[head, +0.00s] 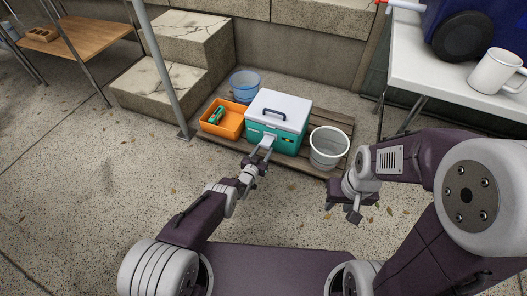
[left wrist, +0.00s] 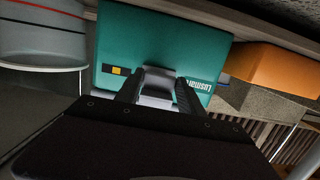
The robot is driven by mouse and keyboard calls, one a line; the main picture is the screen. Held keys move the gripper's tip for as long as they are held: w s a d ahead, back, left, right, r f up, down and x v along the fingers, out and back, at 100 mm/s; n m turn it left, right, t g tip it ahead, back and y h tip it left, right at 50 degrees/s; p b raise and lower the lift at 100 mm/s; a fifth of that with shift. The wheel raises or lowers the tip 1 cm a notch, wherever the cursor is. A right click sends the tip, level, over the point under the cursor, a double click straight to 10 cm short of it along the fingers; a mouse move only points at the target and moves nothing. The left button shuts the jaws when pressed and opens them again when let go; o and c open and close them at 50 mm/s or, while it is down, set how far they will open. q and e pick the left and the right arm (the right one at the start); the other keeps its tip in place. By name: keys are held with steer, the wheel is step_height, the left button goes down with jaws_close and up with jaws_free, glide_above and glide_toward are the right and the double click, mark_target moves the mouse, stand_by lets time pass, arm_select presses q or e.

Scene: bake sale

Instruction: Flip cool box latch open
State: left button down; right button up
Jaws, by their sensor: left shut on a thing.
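The cool box (head: 292,136) is teal with a white lid (head: 280,108) and a dark handle on top; the lid looks closed. Its teal front fills the middle of the left wrist view (left wrist: 150,45). A light grey latch (left wrist: 157,82) shows there between the dark fingers of my left gripper (left wrist: 158,92). In the head view my left gripper (head: 265,145) reaches the box's front and is shut on the latch, partly hiding it. My right gripper (head: 343,208) hangs empty over the floor, its fingers apart.
The box stands on a wooden pallet (head: 316,117). An orange bin (head: 232,122) with a green item is left of it, a blue tub (head: 244,84) behind, a whitish bucket (head: 328,147) right. A metal pole (head: 165,75) stands at left. The white table (head: 440,75) is at right.

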arm_select(q)
steer(key=shift+s+f, duration=0.1)
steer(key=c, duration=0.7)
jaws_free()
steer(key=p+v, duration=0.9)
steer(key=shift+a, duration=0.1)
